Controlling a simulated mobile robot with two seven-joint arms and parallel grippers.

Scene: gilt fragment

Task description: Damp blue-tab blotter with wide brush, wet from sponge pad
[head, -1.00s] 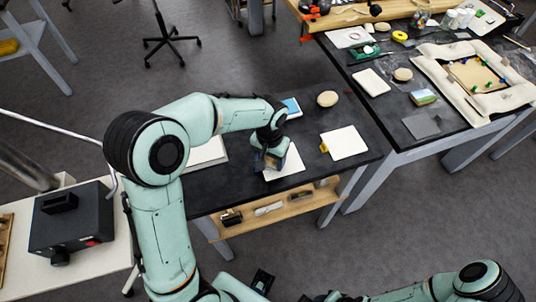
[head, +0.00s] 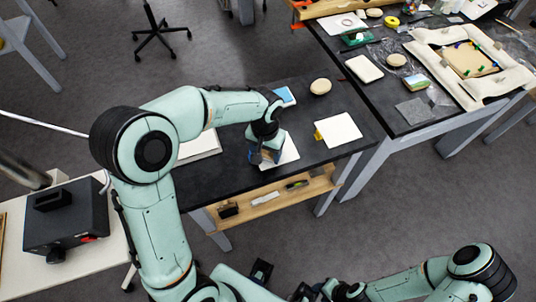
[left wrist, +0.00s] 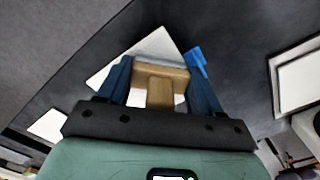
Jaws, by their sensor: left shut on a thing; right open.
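My left gripper (head: 262,154) is shut on a wooden wide brush (left wrist: 160,82), seen between its dark blue fingers in the left wrist view. The brush's pale grey bristle edge lies over a white blotter (head: 284,156); I cannot tell whether it touches. The blotter also shows in the left wrist view (left wrist: 112,75), with a blue tab (left wrist: 197,58) beside the right finger. A blue-and-white pad (head: 284,96), possibly the sponge pad, lies behind the gripper. My right gripper (head: 304,291) is at the bottom of the head view, away from the table, partly cut off.
Another white blotter with a yellow tab (head: 341,131) lies to the right on the dark table (head: 331,108), near an oval beige object (head: 320,87). A white board (head: 200,147) lies at left. A wooden shelf (head: 284,198) runs below. A cluttered second table (head: 412,120) stands at right.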

